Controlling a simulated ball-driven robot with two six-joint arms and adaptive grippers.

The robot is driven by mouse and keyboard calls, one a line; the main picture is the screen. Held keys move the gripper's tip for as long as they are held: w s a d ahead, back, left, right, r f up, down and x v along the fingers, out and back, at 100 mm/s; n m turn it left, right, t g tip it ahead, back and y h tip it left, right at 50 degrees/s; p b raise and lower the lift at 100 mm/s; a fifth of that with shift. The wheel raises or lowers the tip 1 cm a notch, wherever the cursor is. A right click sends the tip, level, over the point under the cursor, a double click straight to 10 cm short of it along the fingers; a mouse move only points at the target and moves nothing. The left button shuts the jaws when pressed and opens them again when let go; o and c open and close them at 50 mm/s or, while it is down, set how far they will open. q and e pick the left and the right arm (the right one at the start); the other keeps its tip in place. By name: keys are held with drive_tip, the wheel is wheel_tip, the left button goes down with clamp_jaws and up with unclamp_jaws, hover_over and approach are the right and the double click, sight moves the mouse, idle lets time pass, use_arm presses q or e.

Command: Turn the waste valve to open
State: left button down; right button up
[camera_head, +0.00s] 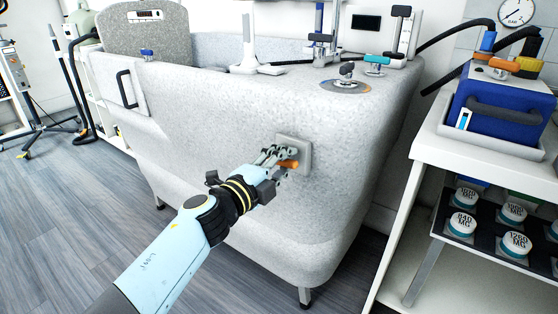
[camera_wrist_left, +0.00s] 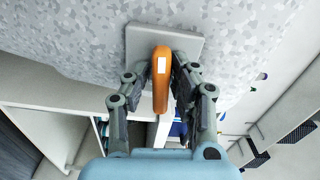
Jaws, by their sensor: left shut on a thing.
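The waste valve has an orange handle (camera_head: 288,164) on a light grey square plate (camera_head: 305,146) fixed to the side of the speckled grey tub. My left gripper (camera_head: 276,160) reaches it from the lower left, with its fingers around the handle. In the left wrist view the orange handle (camera_wrist_left: 161,80) stands upright in the picture between the two fingers, in front of the plate (camera_wrist_left: 188,43). The left gripper (camera_wrist_left: 158,92) is shut on the handle. The fingers partly hide the handle in the head view. My right gripper is not in view.
The grey tub (camera_head: 220,110) fills the middle, with a dial (camera_head: 345,86) and a blue-handled tap (camera_head: 376,60) on its rim. At right, a white shelf unit (camera_head: 420,150) holds a blue box (camera_head: 500,110) and several weights.

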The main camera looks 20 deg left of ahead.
use_arm(q)
drive_tip(key=shift+r+n, duration=0.1)
drive_tip(key=shift+n, duration=0.6)
drive_tip(key=shift+p, duration=0.35)
drive_tip(key=shift+r+n+p, duration=0.15)
drive_tip(key=shift+n+p, duration=0.55)
drive_tip(key=shift+n, duration=0.7)
